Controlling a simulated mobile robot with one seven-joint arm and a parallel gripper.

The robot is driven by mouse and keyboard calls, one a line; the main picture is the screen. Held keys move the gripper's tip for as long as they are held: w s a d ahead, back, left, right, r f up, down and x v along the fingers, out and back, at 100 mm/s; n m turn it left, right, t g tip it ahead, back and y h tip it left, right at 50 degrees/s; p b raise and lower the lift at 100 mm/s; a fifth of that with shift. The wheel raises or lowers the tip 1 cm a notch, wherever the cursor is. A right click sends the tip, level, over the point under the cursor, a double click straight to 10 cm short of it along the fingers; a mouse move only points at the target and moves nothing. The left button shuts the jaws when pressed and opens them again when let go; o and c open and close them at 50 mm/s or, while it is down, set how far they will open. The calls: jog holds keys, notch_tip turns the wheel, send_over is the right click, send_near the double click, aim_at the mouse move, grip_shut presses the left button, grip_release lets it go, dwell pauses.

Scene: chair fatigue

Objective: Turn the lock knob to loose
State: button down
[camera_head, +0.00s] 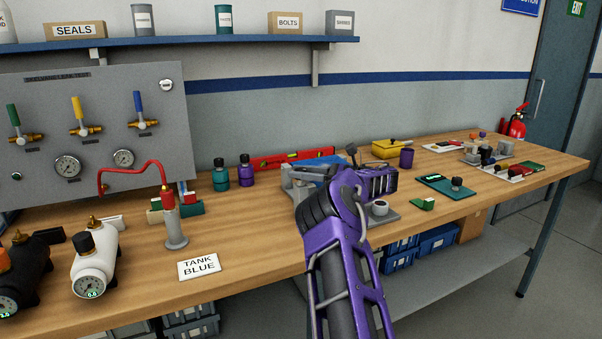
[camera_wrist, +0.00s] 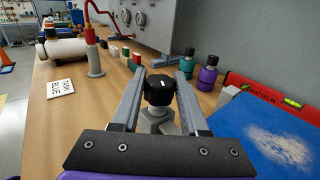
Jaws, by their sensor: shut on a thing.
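The lock knob (camera_wrist: 158,92) is black with a short white mark on top, and it sits on a grey fixture (camera_wrist: 160,125) on the bench. In the wrist view my gripper (camera_wrist: 160,76) has one grey finger on each side of the knob and is shut on it. In the head view my purple arm reaches over the bench from the front. I cannot make out the knob there, and no loose or tight lettering can be read.
A blue board (camera_wrist: 275,130) lies just right of the knob, with a red level (camera_head: 295,158) behind it. Teal (camera_head: 220,176) and purple (camera_head: 244,167) bottles stand beyond. A red-hosed stand (camera_head: 172,222) and a TANK BLUE card (camera_head: 199,267) are at left, with bare wood between.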

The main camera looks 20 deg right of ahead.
jog(key=shift+c, duration=2.1)
grip_release()
jog(key=v, duration=1.7)
jog(key=shift+s, duration=0.15)
jog(key=shift+r, duration=0.1)
